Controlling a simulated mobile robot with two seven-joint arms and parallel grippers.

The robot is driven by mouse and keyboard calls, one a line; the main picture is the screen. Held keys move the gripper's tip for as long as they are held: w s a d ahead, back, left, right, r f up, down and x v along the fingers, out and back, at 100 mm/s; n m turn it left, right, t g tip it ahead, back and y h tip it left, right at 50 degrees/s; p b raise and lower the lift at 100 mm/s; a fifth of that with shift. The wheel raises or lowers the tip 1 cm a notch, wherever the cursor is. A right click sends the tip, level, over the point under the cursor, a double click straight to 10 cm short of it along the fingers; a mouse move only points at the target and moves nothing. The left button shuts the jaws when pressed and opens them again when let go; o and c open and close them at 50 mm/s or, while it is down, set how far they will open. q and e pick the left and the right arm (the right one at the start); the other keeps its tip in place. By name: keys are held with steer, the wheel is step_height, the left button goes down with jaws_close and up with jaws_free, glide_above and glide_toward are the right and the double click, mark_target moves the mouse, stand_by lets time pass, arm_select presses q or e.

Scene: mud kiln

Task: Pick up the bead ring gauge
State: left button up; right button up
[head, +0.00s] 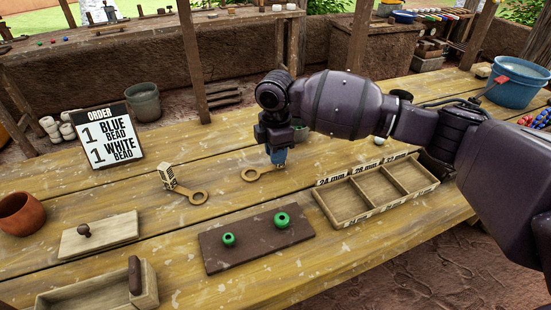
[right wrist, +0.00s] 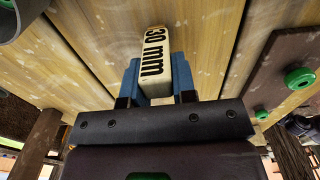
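In the head view the block is mostly hidden by the fingers. A second ring gauge (head: 196,197) with a marked block lies to the left, apart from the gripper. My left gripper is not in view.
A dark board (head: 255,250) with two green beads lies in front. A sorting tray (head: 345,203) with three compartments is on the right, under my right arm. A lidded piece (head: 100,235), an open box (head: 75,298), a clay pot (head: 22,213) and the order sign (head: 107,135) stand left.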

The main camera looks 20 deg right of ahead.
steer(key=c, duration=0.3)
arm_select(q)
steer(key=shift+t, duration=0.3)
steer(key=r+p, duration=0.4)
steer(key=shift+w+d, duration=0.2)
arm_select(e)
step_height(320, 180, up, 20)
